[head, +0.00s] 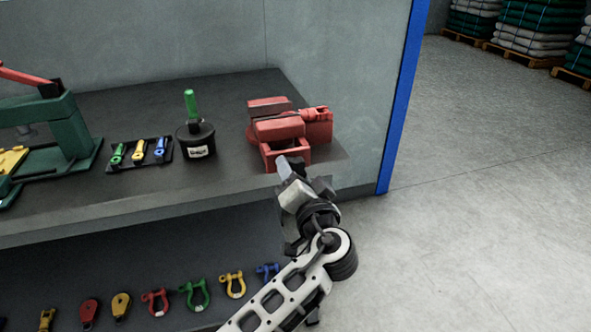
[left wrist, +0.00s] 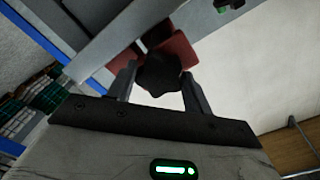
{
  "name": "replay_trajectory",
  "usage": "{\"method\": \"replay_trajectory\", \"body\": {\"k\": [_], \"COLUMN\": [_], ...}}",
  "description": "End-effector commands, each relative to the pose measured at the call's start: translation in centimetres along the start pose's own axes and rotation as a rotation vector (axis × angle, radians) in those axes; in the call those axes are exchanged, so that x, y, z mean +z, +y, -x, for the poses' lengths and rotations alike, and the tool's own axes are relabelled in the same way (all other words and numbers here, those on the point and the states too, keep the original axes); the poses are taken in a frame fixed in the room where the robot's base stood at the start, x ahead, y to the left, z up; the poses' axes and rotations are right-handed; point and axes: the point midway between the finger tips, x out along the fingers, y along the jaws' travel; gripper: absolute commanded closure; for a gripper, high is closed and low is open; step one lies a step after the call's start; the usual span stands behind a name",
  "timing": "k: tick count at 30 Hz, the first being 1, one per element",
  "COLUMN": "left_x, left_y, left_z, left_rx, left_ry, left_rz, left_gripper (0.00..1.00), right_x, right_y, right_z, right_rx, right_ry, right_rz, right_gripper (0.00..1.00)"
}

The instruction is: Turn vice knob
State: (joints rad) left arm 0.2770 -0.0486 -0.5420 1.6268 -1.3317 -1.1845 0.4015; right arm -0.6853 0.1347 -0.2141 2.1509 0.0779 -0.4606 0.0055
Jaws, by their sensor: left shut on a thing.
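The red vice (head: 283,133) sits on the dark upper shelf near its right end. Its black lobed knob (left wrist: 160,78) shows in the left wrist view, with part of the red vice body (left wrist: 178,48) behind it. In the head view my gripper hides the knob. My left gripper (head: 296,172) is at the front of the vice, by the shelf edge. Its two fingers stand on either side of the knob and are shut on it. My right gripper is in neither view.
On the upper shelf (head: 110,200) stand a black pot with a green handle (head: 197,138), a tray of small coloured shackles (head: 140,152) and a green press (head: 50,140). Larger shackles and pulleys (head: 195,293) are below. The floor to the right (head: 470,200) is clear.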

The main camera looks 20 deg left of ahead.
Motion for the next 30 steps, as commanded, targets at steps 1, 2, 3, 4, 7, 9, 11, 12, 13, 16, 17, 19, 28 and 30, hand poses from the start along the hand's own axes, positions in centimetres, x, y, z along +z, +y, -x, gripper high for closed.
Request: {"method": "replay_trajectory", "body": {"k": [1, 2, 3, 4, 7, 9, 11, 12, 13, 16, 17, 19, 28, 30], "left_x": [0.0, 0.0, 0.0, 0.0, 0.0, 0.0, 0.0, 0.0, 0.0, 0.0, 0.0, 0.0, 0.0, 0.0], "left_y": [0.0, 0.0, 0.0, 0.0, 0.0, 0.0, 0.0, 0.0, 0.0, 0.0, 0.0, 0.0, 0.1, 0.1], "left_z": [0.1, 0.1, 0.1, 0.1, 0.2, 0.2, 0.2, 0.2, 0.2, 0.2, 0.2, 0.3, 0.3, 0.3], "left_rx": [0.004, 0.004, 0.004, 0.003, 0.004, 0.005, 0.005, 0.005, 0.005, 0.007, 0.007, 0.007, 0.009, 0.009], "left_ry": [-0.005, -0.005, -0.005, -0.005, -0.005, -0.005, -0.005, -0.004, -0.004, -0.004, -0.003, -0.003, -0.001, 0.0], "left_rz": [-0.047, -0.075, -0.114, -0.143, -0.237, -0.304, -0.362, -0.4, -0.428, -0.524, -0.552, -0.62, -0.905, -0.973], "left_gripper": [0.72, 0.72, 0.72, 0.72, 0.72, 0.72, 0.72, 0.72, 0.72, 0.72, 0.72, 0.72, 0.72, 0.72], "right_x": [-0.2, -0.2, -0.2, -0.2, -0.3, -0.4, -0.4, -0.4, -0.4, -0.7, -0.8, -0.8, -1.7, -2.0], "right_y": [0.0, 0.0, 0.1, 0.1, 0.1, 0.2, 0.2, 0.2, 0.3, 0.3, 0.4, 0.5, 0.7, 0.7], "right_z": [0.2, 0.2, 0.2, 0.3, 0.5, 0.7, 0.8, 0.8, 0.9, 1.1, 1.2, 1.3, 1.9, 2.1], "right_rx": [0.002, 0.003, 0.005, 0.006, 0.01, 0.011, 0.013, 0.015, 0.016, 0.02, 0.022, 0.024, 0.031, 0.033], "right_ry": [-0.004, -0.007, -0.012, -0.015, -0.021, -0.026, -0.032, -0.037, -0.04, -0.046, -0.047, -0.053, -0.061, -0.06], "right_rz": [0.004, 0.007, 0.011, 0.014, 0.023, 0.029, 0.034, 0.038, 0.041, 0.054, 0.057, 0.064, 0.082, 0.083], "right_gripper": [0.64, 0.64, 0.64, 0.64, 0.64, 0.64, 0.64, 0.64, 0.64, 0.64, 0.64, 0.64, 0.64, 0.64]}}
